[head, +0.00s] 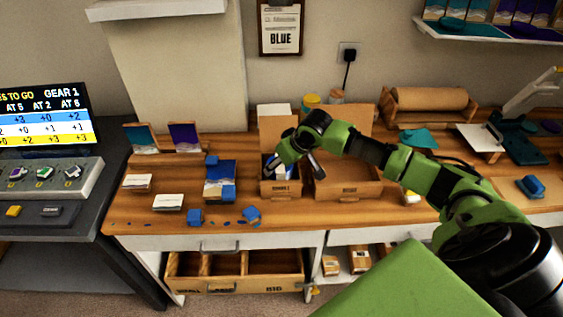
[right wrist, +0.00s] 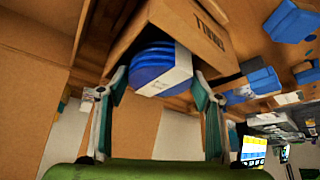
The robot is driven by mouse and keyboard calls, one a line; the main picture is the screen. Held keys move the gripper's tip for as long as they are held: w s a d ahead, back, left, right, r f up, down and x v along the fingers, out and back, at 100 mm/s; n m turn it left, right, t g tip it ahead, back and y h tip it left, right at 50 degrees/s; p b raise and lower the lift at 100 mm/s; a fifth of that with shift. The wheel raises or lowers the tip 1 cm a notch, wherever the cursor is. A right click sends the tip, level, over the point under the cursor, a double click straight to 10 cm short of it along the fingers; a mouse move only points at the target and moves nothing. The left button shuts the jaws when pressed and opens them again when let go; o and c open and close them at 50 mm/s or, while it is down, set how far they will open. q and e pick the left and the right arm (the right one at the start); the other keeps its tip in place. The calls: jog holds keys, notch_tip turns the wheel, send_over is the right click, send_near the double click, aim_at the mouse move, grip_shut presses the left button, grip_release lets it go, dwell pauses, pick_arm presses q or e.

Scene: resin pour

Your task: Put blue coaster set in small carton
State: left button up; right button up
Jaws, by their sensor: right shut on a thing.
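The small carton (head: 282,188) stands open on the wooden table, with its front wall toward me. My right gripper (head: 293,165) is over its opening. My left gripper is not in view.
A larger open carton (head: 347,189) stands right beside the small one. Left are a blue boxed item (head: 220,182), small blue blocks (head: 251,214) and white-topped stacks (head: 168,202). An open divided drawer (head: 235,283) juts out below. A clipboard (head: 281,27) reads BLUE.

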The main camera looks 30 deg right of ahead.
jog(key=shift+f, duration=0.55)
jog(key=o, duration=1)
jog(key=shift+r, duration=0.55)
jog(key=v, duration=1.2)
jog(key=shift+b, duration=0.45)
